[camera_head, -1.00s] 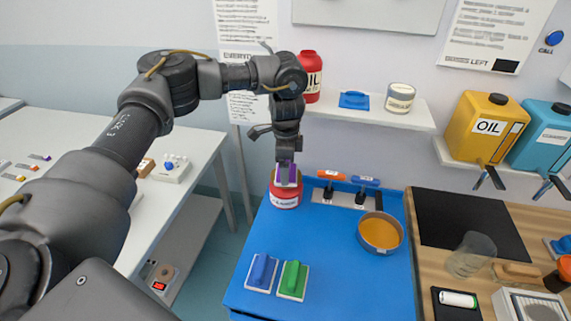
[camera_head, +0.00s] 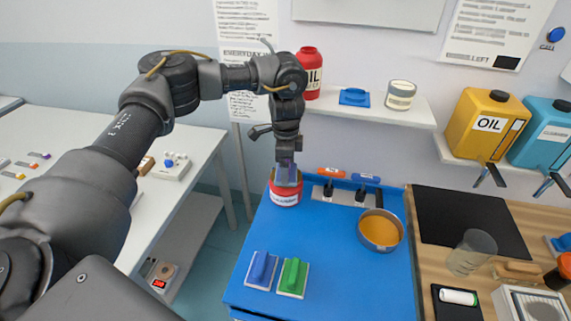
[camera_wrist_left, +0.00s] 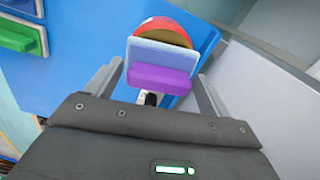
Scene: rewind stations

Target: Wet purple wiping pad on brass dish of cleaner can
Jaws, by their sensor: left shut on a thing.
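My left gripper (camera_head: 287,172) is shut on the purple wiping pad (camera_wrist_left: 162,78) by its purple handle, with the pale base under it. The red cleaner can (camera_head: 285,196) stands at the back left of the blue mat. The pad is at the can's top and hides most of the brass dish. In the left wrist view, an orange-brown part of the dish (camera_wrist_left: 166,34) shows past the pad's edge. I cannot tell whether the pad touches the dish. My right gripper is not in view.
Blue (camera_head: 261,270) and green (camera_head: 293,277) pads lie on the blue mat (camera_head: 335,285) near the front. A round pan with amber contents (camera_head: 380,231) stands at right, with orange and blue-handled tools (camera_head: 347,190) behind. A shelf (camera_head: 365,112) is above. The middle of the mat is clear.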

